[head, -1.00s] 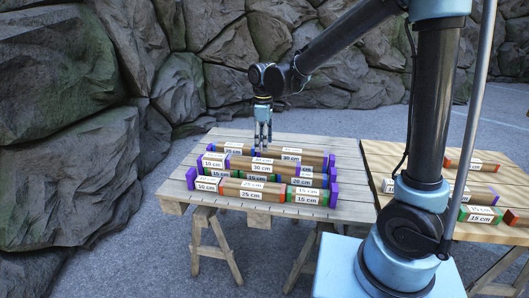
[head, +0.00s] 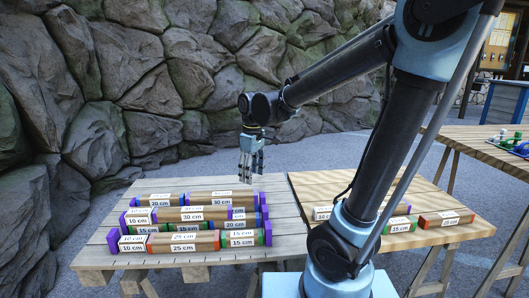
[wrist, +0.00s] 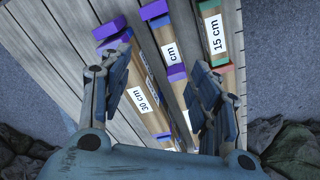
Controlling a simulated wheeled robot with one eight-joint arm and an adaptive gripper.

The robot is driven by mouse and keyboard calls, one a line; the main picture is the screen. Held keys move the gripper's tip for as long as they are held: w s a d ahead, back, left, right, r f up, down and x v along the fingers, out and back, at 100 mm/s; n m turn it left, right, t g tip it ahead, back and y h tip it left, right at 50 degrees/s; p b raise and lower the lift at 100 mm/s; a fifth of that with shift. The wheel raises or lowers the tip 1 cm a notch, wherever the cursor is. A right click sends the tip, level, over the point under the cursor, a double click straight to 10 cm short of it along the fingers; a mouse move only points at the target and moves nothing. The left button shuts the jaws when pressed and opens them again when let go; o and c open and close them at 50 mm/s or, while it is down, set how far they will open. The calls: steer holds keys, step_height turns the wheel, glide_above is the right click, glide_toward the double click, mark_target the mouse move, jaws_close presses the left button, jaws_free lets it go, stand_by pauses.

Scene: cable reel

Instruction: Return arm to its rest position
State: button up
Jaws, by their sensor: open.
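My gripper (head: 250,158) is open and empty above the back right part of the left wooden table (head: 120,205). In the wrist view its two fingers (wrist: 163,100) are spread apart over the rows of blocks. Rows of wooden blocks with purple end pieces lie on that table. The back row has 20 cm and 30 cm labels (head: 195,198). The middle row (head: 190,214) shows 10 cm, 30 cm and 20 cm labels. The front row (head: 190,240) shows 10 cm, 25 cm and 15 cm labels. The gripper appears clear of the blocks.
A second wooden table (head: 460,207) on the right holds loose blocks, including one with red ends (head: 445,218). A farther table (head: 480,150) bears small coloured items. A rock wall (head: 150,80) stands behind and to the left. The air above the blocks is free.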

steer(key=s+d+f+m, duration=0.3)
steer(key=s+d+m, duration=0.1)
steer(key=d, duration=0.4)
steer(key=s+d+f+m+t, duration=0.1)
steer(key=s+d+f+m, duration=0.2)
steer(key=d, duration=0.5)
steer(key=s+d+f+m, duration=0.3)
steer(key=s+d+m, duration=0.2)
steer(key=s+d, duration=0.2)
steer(key=shift+d+t, duration=0.3)
steer(key=shift+d, duration=0.1)
steer(key=shift+s+f, duration=0.1)
steer(key=shift+w+f, duration=0.2)
steer(key=shift+w, duration=0.25)
